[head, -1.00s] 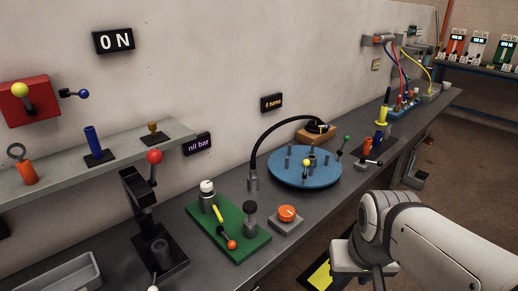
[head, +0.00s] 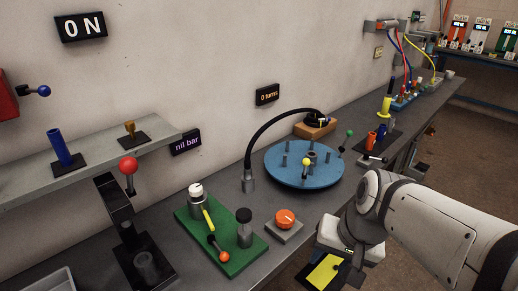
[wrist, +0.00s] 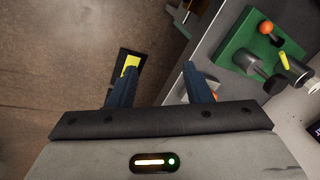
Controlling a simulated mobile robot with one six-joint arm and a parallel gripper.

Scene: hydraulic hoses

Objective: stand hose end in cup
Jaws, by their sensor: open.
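A black hose (head: 275,129) arches over the bench from a wooden block (head: 315,127) at the back to a grey metal cylinder (head: 248,183) beside the blue round plate (head: 300,178). I cannot tell whether that cylinder is a cup or the hose's own end fitting. My gripper (head: 340,262) hangs in front of the bench edge, well to the right of the hose, its fingertips unclear in the head view. In the wrist view my gripper (wrist: 160,80) is open, its two blue fingers apart with nothing between them. The hose is not visible there.
A green board (head: 222,242) with a yellow lever, knobs and cylinders lies front left of the plate, next to an orange dial (head: 285,219). A red-knobbed black lever (head: 128,166) stands further left. A yellow-and-black patch (head: 325,270) lies on the floor below my gripper.

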